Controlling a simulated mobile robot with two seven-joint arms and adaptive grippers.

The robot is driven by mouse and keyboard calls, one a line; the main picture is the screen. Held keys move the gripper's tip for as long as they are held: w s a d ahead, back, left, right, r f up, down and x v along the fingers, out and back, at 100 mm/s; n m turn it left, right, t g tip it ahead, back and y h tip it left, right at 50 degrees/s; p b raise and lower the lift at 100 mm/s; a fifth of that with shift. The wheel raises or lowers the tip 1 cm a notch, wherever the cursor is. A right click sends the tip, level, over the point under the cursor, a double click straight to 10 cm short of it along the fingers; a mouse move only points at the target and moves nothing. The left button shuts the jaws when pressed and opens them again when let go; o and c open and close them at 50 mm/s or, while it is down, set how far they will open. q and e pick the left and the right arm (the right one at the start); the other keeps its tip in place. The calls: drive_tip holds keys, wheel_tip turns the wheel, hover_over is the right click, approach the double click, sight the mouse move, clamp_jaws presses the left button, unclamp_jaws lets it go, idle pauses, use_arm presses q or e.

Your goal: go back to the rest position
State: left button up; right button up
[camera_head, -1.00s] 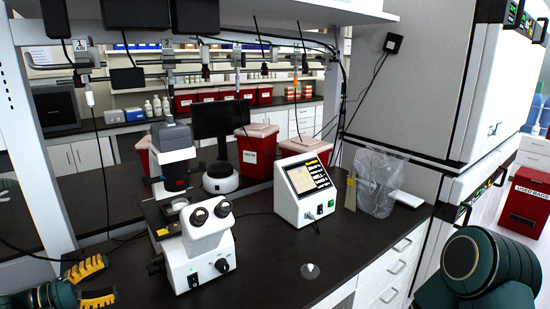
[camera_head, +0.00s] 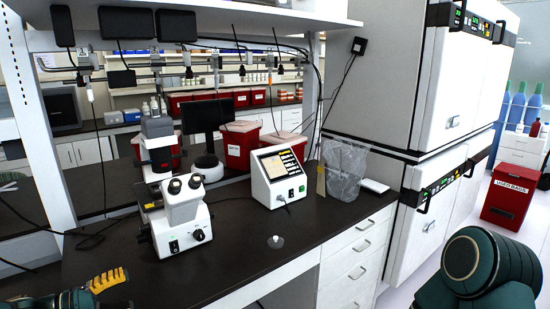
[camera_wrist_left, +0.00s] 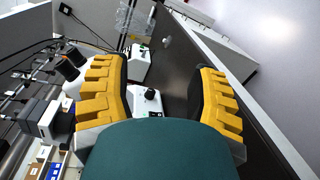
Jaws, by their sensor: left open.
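My left gripper (camera_head: 108,290) is at the bottom left of the head view, in front of the bench's near edge, with part of it cut off by the frame. In the left wrist view its two yellow fingers (camera_wrist_left: 160,97) are spread wide, with nothing held between them. My right arm shows at the bottom right of the head view, but its gripper is outside the picture.
A microscope (camera_head: 183,215) and a white cell processor (camera_head: 278,176) stand on the dark bench (camera_head: 235,247). A small clear piece (camera_head: 275,241) lies near the front edge. White incubators (camera_head: 455,90) and a red bin (camera_head: 508,199) are at the right.

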use_arm(q)
drive_tip(key=s+d+f+m+g+y+b, duration=0.2)
drive_tip(key=s+d+f, duration=0.3)
drive_tip(key=d+f, duration=0.3)
drive_tip(key=s+d+f+m+g+y+b, duration=0.3)
drive_tip(key=d+f, duration=0.4)
drive_tip(key=f, duration=0.9)
drive_tip(key=s+d+f+m+g+y+b, duration=0.2)
drive_tip(key=d+f, duration=0.6)
drive_tip(key=f, duration=0.5)
drive_tip(key=s+m+y+b, duration=0.1)
drive_tip(key=s+y+b, duration=0.1)
drive_tip(key=s+y, duration=0.1)
drive_tip(key=shift+s+d+g, duration=0.3)
drive_tip(key=shift+s, duration=0.5)
use_arm(e)
wheel_tip(320, 180, down, 10)
drive_tip(key=shift+s+a+r+g, duration=0.15)
drive_tip(key=shift+a+g, duration=0.15)
drive_tip(key=shift+a, duration=0.1)
use_arm(q)
drive_tip(key=shift+w, duration=0.1)
